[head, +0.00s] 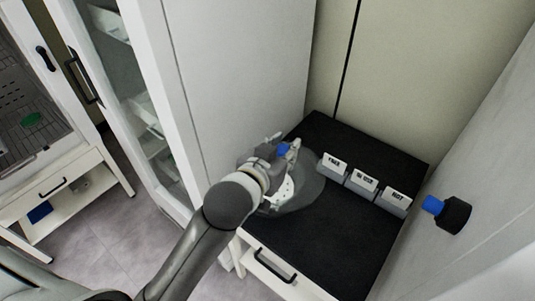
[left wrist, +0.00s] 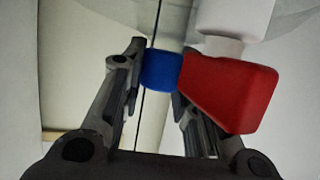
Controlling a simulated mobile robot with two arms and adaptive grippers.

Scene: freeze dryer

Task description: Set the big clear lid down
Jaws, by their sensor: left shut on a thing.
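The big clear lid (head: 308,190) is a faint see-through round shape over the left part of the black worktop, partly hidden behind my left gripper and arm. My left gripper (head: 284,152) is above it, shut on a blue part at the lid. In the left wrist view this blue part (left wrist: 160,70) is between the fingers, beside a red block (left wrist: 230,92) and a white cylinder (left wrist: 235,22). The lid's curved edge shows faintly at the top there. I cannot tell whether the lid touches the worktop. My right gripper is not in view.
Three small label stands (head: 364,183) stand in a row on the black worktop (head: 345,237), right of the lid. The worktop's front right is clear. A black knob with a blue end (head: 447,212) sticks out from the right panel. A tall white cabinet (head: 235,80) stands left.

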